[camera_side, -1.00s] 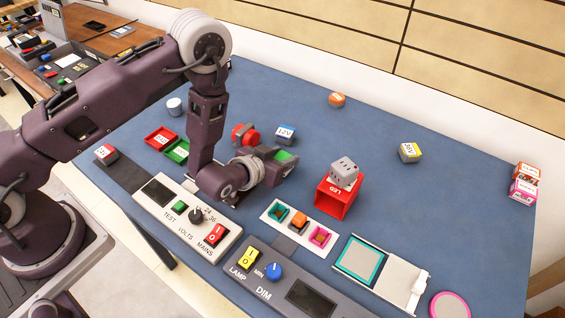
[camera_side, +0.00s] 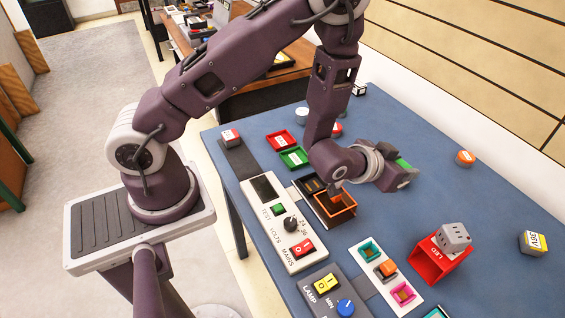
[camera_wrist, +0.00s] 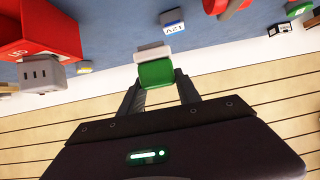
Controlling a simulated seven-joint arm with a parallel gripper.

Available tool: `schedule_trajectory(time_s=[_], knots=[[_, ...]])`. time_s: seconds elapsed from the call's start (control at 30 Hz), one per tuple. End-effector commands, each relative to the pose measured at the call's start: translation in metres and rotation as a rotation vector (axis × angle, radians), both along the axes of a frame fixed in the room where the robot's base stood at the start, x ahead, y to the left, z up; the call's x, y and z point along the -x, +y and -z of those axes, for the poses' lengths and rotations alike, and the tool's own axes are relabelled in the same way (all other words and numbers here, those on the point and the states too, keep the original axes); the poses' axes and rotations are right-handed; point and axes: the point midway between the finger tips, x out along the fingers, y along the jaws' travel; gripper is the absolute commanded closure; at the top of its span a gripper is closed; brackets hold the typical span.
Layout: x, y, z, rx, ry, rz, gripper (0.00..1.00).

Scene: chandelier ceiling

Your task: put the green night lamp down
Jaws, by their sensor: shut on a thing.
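The green night lamp (camera_side: 404,164) is held in my gripper (camera_side: 408,176), above the blue table on its far side. In the wrist view the lamp (camera_wrist: 156,74) shows a green body with a pale white part beyond it, between the two dark fingers of my gripper (camera_wrist: 158,84). The fingers are closed on its sides. In the side view my gripper partly hides the lamp. The lamp appears clear of the table; its exact height is hard to tell.
An orange open box (camera_side: 335,220), green tray (camera_side: 294,157) and red tray (camera_side: 280,139) lie left.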

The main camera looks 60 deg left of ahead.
Motion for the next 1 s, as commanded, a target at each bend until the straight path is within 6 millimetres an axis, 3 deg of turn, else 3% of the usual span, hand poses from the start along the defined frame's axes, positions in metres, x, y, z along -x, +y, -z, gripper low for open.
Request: schedule_trajectory(time_s=[0.17, 0.33, 0.47, 0.6, 0.7, 0.8, 0.9, 1.0], knots=[[-0.002, 0.061, 0.003, -0.002, 0.0, -0.238, 1.0], [0.016, 0.144, 0.004, 0.0, -0.001, -0.584, 1.0], [0.054, 0.212, 0.003, 0.0, -0.001, -0.911, 1.0], [0.118, 0.271, 0.0, 0.001, -0.001, -1.294, 1.0], [0.166, 0.296, -0.002, 0.002, -0.001, -1.542, 1.0], [0.204, 0.307, -0.004, 0.001, 0.0, -1.734, 1.0], [0.229, 0.31, -0.006, 0.0, -0.001, -1.858, 1.0], [0.241, 0.31, 0.003, -0.003, 0.002, -1.914, 1.0]])
